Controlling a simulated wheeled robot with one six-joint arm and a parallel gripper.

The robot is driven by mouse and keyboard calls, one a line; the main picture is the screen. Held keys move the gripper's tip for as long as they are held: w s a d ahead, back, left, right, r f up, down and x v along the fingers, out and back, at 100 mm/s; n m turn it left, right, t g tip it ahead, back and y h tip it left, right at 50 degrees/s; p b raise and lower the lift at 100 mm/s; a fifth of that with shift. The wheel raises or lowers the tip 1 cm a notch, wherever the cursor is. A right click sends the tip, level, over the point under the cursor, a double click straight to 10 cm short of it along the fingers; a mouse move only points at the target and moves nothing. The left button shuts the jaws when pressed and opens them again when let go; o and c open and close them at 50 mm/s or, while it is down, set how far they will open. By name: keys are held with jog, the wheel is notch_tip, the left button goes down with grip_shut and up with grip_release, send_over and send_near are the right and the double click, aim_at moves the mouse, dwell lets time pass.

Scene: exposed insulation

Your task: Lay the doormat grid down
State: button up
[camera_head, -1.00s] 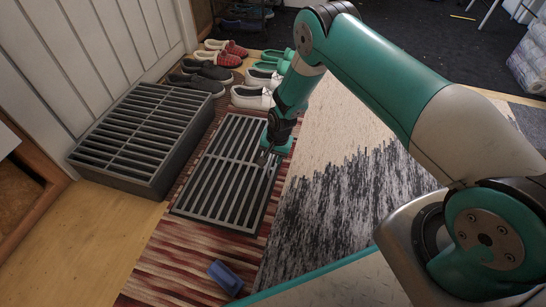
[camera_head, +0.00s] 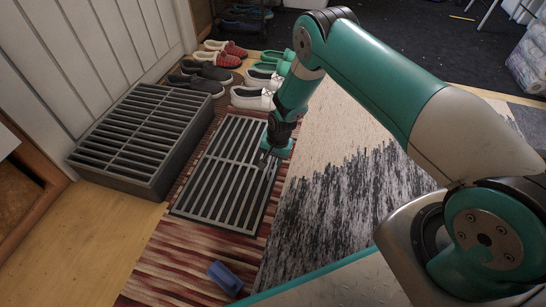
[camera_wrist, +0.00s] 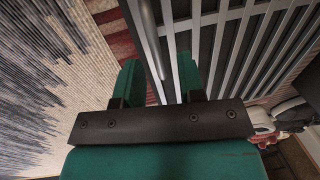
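The doormat grid (camera_head: 207,192), a flat frame of grey bars, lies on the red striped rug in the head view and looks flat. My gripper (camera_head: 266,157) is at its right edge, low over the bars, pointing down. In the wrist view my gripper (camera_wrist: 159,82) has its two green fingers apart. The grid's edge bar (camera_wrist: 150,38) runs down between them, with visible gaps at the sides. The grid's slats (camera_wrist: 235,40) fill the upper right of that view. Whether the fingertips touch the grid is hidden.
A thick dark slatted block (camera_head: 130,145) stands left of the grid by the door. Several pairs of shoes (camera_head: 215,75) sit behind it. A blue object (camera_head: 225,278) lies in front on the striped rug (camera_head: 170,262). A grey patterned rug (camera_head: 345,195) is on the right.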

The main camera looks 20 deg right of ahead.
notch_tip(320, 180, up, 17)
jog(key=s+d+p, duration=0.1)
jog(key=d+p, duration=0.1)
jog(key=p, duration=0.7)
jog(key=shift+s+p, duration=0.35)
jog(key=shift+p, duration=0.05)
jog(key=shift+d, duration=0.1)
jog(key=s+a+r+n+y+p, duration=0.1)
jog(key=s+a+r+n+p, duration=0.15)
jog(key=r, duration=0.75)
jog(key=s+a+r+n+p, duration=0.1)
jog(key=s+a+r+n, duration=0.15)
jog(key=r, duration=0.75)
jog(key=s+a+r+n+y+p, duration=0.1)
jog(key=s+a+r, duration=0.15)
jog(key=r, duration=0.85)
jog(key=s+r+n+g+p, duration=0.1)
jog(key=s+r+n+p, duration=0.25)
jog(key=s+r, duration=0.65)
jog(key=s+r+n+p, duration=0.3)
jog(key=s+r+n, duration=0.35)
jog(key=s, duration=0.65)
notch_tip(320, 180, up, 38)
jog(key=m+p, duration=0.1)
jog(key=p, duration=3.5)
jog(key=shift+w+a+r+m+y, duration=0.15)
jog(key=shift+w+a+m+y, duration=0.2)
jog(key=shift+m+y, duration=0.05)
